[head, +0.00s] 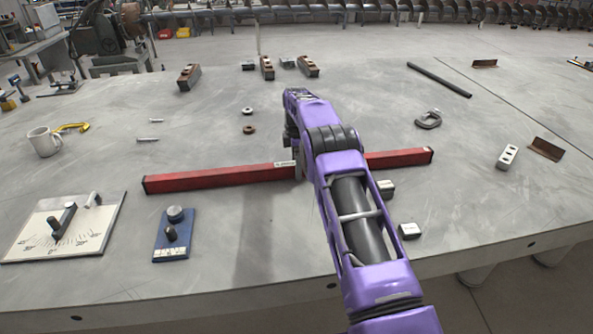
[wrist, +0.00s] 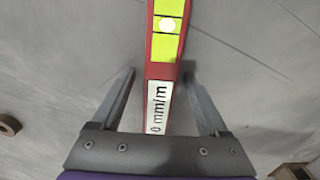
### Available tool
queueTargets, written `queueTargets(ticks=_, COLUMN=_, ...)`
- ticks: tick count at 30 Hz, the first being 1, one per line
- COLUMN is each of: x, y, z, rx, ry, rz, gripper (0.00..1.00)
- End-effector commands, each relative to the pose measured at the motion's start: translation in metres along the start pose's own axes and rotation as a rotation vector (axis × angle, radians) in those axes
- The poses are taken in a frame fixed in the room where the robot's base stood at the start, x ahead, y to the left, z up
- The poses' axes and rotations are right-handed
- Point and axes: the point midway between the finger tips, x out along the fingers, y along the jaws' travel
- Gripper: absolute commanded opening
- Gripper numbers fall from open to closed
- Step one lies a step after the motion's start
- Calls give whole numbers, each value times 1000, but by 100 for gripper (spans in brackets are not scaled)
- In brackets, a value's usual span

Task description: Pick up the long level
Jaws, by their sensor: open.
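The long level is a red bar (head: 220,178) lying across the middle of the grey table in the head view. My arm hides a middle stretch of it. In the wrist view the level (wrist: 158,75) runs lengthwise between my fingers, with a yellow-green vial and a white label marked "0 mm/m". My gripper (wrist: 160,75) is open, with one finger on each side of the level and a gap visible on both sides. I cannot tell how far the fingers reach down beside the level.
A blue block with knobs (head: 172,236) and a white angle plate (head: 65,228) lie at front left. A mug (head: 43,142) stands at far left. Small metal blocks (head: 409,231) sit right of my arm. A C-shaped clamp (head: 429,120) lies behind the level's right end.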

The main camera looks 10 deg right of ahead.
Motion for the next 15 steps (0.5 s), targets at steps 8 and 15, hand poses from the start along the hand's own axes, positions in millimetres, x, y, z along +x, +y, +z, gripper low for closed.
queueTargets(ticks=8, x=2, y=0, z=0, rx=0, ry=0, rz=2, gripper=70)
queueTargets(ticks=15, x=2, y=0, z=0, rx=0, ry=0, rz=2, gripper=27)
